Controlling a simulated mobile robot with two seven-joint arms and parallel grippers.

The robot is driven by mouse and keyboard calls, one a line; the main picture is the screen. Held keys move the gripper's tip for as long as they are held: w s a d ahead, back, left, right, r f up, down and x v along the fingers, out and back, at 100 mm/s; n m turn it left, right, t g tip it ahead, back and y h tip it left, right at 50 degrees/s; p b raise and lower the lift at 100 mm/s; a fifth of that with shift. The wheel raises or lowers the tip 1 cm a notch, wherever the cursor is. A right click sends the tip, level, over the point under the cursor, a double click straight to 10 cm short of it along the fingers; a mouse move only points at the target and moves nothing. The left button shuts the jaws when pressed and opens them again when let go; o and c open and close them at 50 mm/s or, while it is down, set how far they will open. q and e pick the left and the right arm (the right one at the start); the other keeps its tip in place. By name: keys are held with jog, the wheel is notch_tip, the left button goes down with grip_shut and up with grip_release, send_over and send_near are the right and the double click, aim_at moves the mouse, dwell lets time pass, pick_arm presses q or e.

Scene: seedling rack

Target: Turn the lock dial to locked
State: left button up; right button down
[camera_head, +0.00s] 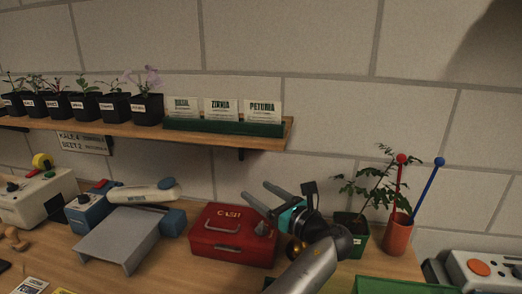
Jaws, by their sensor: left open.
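A red cash box (204,249) labelled "CASH" stands on the table at the centre, its lid down and a handle on its front. A small round knob (263,228), which looks like the lock dial, sits at the box's right side; its setting is too small to read. My left gripper (256,190) is just above and behind the box's right side, its two fingers spread and pointing up-left. Nothing is between them, and they look apart from the dial. My left arm hides part of the table right of the box. My right gripper is not in view.
A brass object (294,248) is partly hidden beside my left wrist. A green-potted plant (357,241) and an orange cup (398,236) with stakes stand to the right. A grey stand (115,235) and blue device (90,213) are left. A shelf (270,143) of seedlings hangs above.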

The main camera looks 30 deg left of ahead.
pick_arm(q)
notch_tip(320, 180, up, 10)
jog(key=p, duration=0.1)
jog(key=shift+r+p, duration=0.15)
jog(key=shift+p, duration=0.2)
